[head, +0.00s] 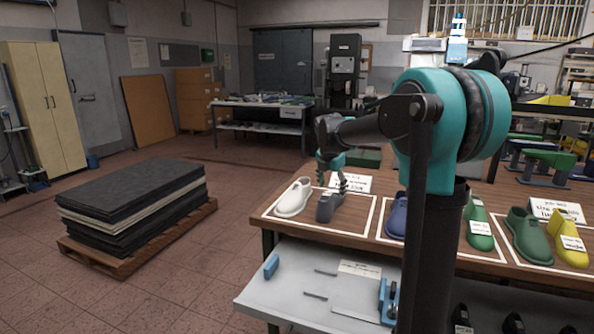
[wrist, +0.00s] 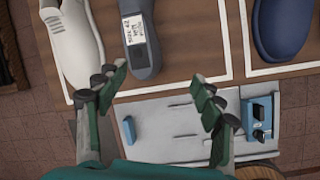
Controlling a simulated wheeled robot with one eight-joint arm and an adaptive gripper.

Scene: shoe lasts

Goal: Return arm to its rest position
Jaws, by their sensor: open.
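My gripper (head: 333,168) is in the head view above the left part of the wooden table (head: 268,217), over the white and grey shoe lasts. In the wrist view my gripper (wrist: 158,105) is open and empty, its two green fingers wide apart. A white shoe last (head: 293,199) and a grey shoe last (head: 329,206) stand in a white-outlined area at the table's left end. They also show in the wrist view as the white last (wrist: 75,40) and the labelled grey last (wrist: 140,40), beyond the fingertips. My arm hides part of the table in the head view.
A blue last (head: 396,217), green lasts (head: 529,236) and a yellow last (head: 567,243) stand farther right. A grey lower shelf (head: 300,285) juts out below, with a blue block (head: 271,266). A pallet of dark sheets (head: 135,205) stands left; floor between is clear.

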